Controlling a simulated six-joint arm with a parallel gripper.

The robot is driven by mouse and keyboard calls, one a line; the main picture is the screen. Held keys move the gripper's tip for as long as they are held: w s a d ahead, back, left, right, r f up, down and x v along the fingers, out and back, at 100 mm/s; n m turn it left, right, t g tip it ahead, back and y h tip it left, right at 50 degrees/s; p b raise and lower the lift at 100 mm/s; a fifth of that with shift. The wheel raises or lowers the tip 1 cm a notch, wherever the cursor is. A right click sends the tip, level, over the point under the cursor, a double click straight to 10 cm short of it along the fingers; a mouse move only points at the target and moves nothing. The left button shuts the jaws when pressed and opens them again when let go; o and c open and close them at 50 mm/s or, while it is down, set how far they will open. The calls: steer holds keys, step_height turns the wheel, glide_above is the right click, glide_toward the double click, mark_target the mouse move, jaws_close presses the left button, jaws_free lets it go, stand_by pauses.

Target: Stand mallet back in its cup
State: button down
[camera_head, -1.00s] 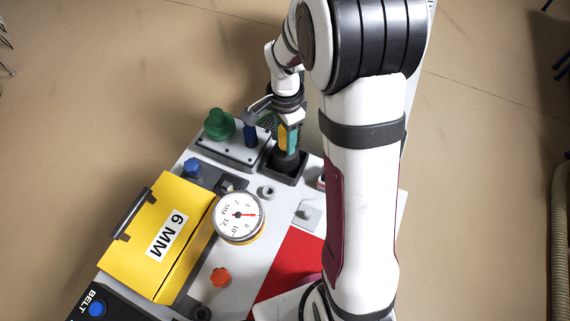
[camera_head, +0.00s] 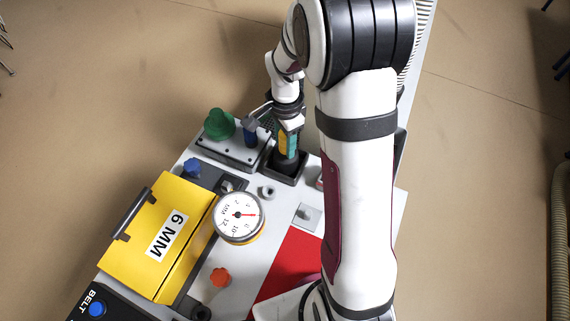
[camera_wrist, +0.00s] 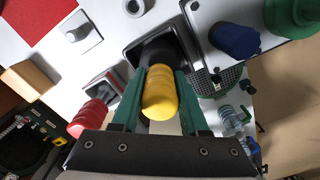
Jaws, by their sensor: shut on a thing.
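The mallet has a yellow grip (camera_wrist: 160,92) and a dark lower part. My gripper (camera_wrist: 157,80) is shut on the yellow grip, with a green finger on each side. In the head view the gripper (camera_head: 288,143) stands over the square black cup (camera_head: 287,180), and a strip of yellow grip shows between the fingers. The dark lower part reaches into the cup's opening, which also shows in the wrist view (camera_wrist: 133,52). The mallet looks roughly upright. I cannot tell whether it touches the cup's floor.
A green knob (camera_head: 219,124) and a blue knob (camera_head: 250,136) stand on a plate left of the cup. A round dial gauge (camera_head: 238,216) and a yellow box (camera_head: 165,235) are nearer. A red-handled item (camera_wrist: 92,118) lies beside the gripper in the wrist view.

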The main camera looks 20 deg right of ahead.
steer(key=shift+f, duration=0.45)
steer(key=shift+c, duration=1.7)
jaws_free()
step_height(320, 180, up, 16)
steer(key=s+a+f+n+y, duration=0.1)
steer(key=s+a+n, duration=0.3)
steer(key=s, duration=0.7)
steer(key=s+a+f+n, duration=0.1)
steer(key=s+a+n, duration=0.3)
steer(key=s, duration=0.8)
steer(key=shift+s+a+n+y, duration=0.3)
steer(key=shift+n+y, duration=0.1)
steer(key=shift+n, duration=0.8)
